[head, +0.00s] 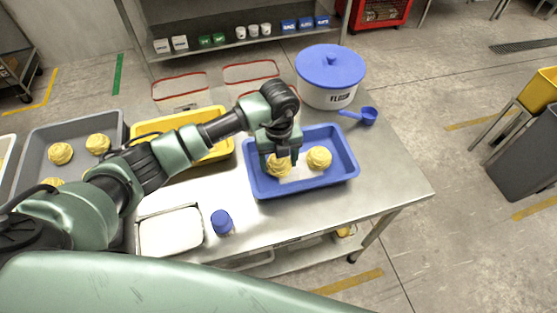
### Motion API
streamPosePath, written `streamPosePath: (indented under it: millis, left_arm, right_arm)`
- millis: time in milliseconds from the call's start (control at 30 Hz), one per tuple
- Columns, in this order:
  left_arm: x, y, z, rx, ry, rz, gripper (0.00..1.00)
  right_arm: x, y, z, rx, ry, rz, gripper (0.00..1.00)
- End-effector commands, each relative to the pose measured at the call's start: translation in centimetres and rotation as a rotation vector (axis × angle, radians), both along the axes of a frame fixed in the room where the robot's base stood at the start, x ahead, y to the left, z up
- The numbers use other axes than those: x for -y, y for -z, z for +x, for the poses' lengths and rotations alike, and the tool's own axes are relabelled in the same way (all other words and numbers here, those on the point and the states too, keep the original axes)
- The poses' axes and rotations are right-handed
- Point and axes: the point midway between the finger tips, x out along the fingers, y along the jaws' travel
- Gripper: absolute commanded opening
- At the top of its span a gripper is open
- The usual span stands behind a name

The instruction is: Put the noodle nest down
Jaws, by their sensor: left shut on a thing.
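My left gripper (279,158) reaches over the blue tray (301,187) and points down. It is shut on a yellow noodle nest (279,168) in the left half of that tray. I cannot tell whether this nest touches the tray floor. A second noodle nest (319,157) sits to its right in the same tray, apart from it. More nests, such as this one (60,153), lie in the grey tray (37,135) at the left. My right gripper is not in view.
A yellow tray (222,152) stands behind my left arm. A white flour tub with a blue lid (330,66) and a blue scoop (368,116) stand behind the blue tray. A blue-capped container (221,221) and a white-topped box (170,232) are in front. The table's right end is clear.

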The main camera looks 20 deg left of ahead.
Motion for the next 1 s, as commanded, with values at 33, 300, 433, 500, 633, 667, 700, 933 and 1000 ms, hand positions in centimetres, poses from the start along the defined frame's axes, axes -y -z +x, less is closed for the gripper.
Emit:
streamPosePath:
  millis: [33, 300, 433, 500, 633, 667, 700, 933, 1000]
  left_arm:
    - [0.0, 0.3, 0.0, 0.001, -0.001, 0.001, 0.22]
    - [0.0, 0.8, 0.0, 0.001, -0.001, 0.001, 0.22]
    - [0.0, 0.8, 0.0, 0.0, -0.001, 0.0, 0.89]
    - [0.0, 0.8, 0.0, 0.0, -0.001, 0.0, 0.89]
    - [0.0, 0.8, 0.0, 0.0, -0.001, 0.0, 0.89]
    - [0.0, 0.8, 0.0, 0.0, -0.001, 0.0, 0.89]
    - [0.0, 0.8, 0.0, 0.0, -0.001, 0.0, 0.89]
    - [0.0, -1.0, 0.1, 0.002, 0.0, -0.002, 0.89]
    - [0.0, -2.0, 0.2, 0.006, 0.0, -0.002, 0.89]
  right_arm:
    - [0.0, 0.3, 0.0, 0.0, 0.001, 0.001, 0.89]
    - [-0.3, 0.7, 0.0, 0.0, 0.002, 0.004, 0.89]
    - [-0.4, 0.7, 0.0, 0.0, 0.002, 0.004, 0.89]
    - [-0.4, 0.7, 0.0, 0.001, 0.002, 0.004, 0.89]
    - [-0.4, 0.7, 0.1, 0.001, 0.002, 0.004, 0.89]
    - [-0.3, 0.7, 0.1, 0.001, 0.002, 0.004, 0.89]
    - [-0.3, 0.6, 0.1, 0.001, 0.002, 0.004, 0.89]
    - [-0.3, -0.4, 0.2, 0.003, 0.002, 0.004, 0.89]
    - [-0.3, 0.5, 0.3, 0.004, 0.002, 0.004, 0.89]
